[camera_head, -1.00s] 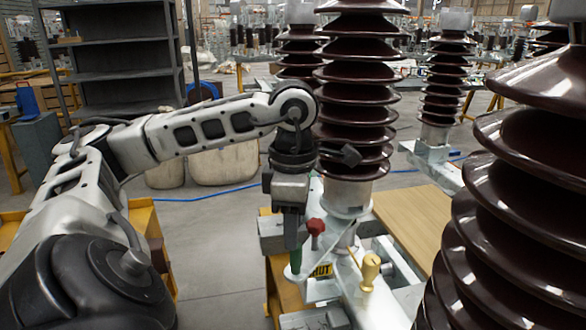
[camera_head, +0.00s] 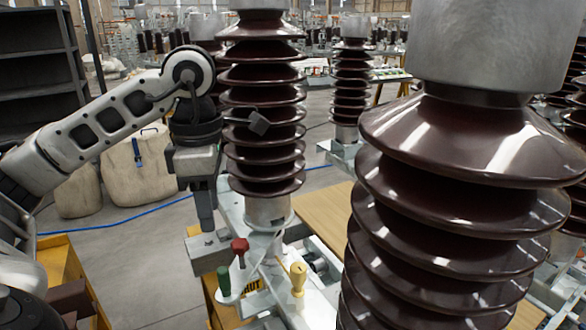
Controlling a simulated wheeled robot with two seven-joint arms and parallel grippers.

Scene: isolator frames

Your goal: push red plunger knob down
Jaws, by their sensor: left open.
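The red plunger knob (camera_head: 240,246) stands upright on a thin stem on the pale metal base plate, below a brown ribbed insulator. A green knob (camera_head: 223,280) is just in front and left of it, and a yellow knob (camera_head: 298,275) is to its right. My left gripper (camera_head: 207,225) points down with its dark fingers above and to the left of the red knob in the picture. It is apart from the knobs, open, and holds nothing that I can see. My right gripper is not in view.
A large brown insulator (camera_head: 450,200) fills the near right. Another insulator (camera_head: 262,110) rises close behind my left gripper. A wooden board (camera_head: 325,212) lies right of the base. A grey metal block (camera_head: 209,252) is beside the knobs.

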